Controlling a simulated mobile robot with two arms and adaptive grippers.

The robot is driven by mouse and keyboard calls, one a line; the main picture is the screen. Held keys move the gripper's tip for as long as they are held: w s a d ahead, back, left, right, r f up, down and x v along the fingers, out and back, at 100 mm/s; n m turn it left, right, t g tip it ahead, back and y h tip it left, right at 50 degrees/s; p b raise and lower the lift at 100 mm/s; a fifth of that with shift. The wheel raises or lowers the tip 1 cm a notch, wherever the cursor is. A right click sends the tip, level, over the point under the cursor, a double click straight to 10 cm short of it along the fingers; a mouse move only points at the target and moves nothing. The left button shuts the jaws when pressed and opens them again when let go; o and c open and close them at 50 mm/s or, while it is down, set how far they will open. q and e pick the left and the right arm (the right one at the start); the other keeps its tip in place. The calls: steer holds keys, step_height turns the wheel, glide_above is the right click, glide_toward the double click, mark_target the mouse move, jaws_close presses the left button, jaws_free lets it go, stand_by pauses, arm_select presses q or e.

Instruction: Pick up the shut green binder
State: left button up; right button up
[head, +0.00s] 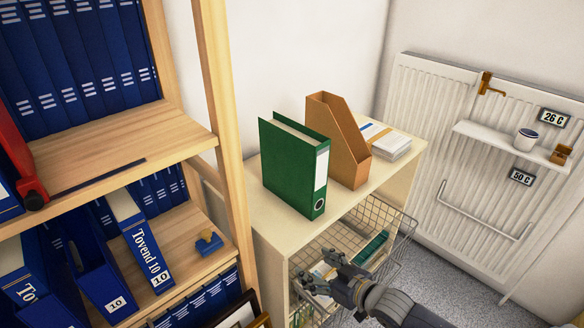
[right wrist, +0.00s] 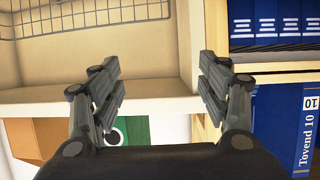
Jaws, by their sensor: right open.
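The shut green binder (head: 293,168) stands upright on top of the cream cabinet (head: 262,222), its spine with a white label and a finger hole facing right. Part of it also shows in the right wrist view (right wrist: 136,128), low and mostly hidden behind my gripper. My right gripper (head: 320,272) is open and empty, in front of the cabinet and lower than the binder, apart from it. Its two fingers are spread in the right wrist view (right wrist: 160,78). My left gripper is not in view.
A brown magazine file (head: 345,145) stands just right of the binder, with a stack of papers (head: 385,140) beyond. Wire baskets (head: 375,225) hang under the cabinet top. A wooden shelf of blue binders (head: 228,110) stands at left; a radiator (head: 420,160) is at right.

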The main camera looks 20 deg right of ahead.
mark_target(319, 205)
steer(key=w+d+r+t, duration=0.1)
steer(key=w+d+r, duration=0.1)
steer(key=w+r, duration=0.1)
steer(key=w+d+r+t+y, duration=0.1)
steer(key=w+d+r, duration=0.1)
steer(key=w+r, duration=0.1)
steer(key=w+d+r+t+y, duration=0.1)
steer(key=w+d+r+t, duration=0.1)
steer(key=w+d+r, duration=0.1)
steer(key=shift+r+n, duration=0.3)
steer(key=shift+r, duration=0.2)
steer(key=shift+x, duration=3.4)
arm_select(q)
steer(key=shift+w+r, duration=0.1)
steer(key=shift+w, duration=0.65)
arm_select(e)
steer(key=c, duration=1.6)
steer(key=shift+w+r, duration=0.1)
steer(key=shift+r, duration=0.1)
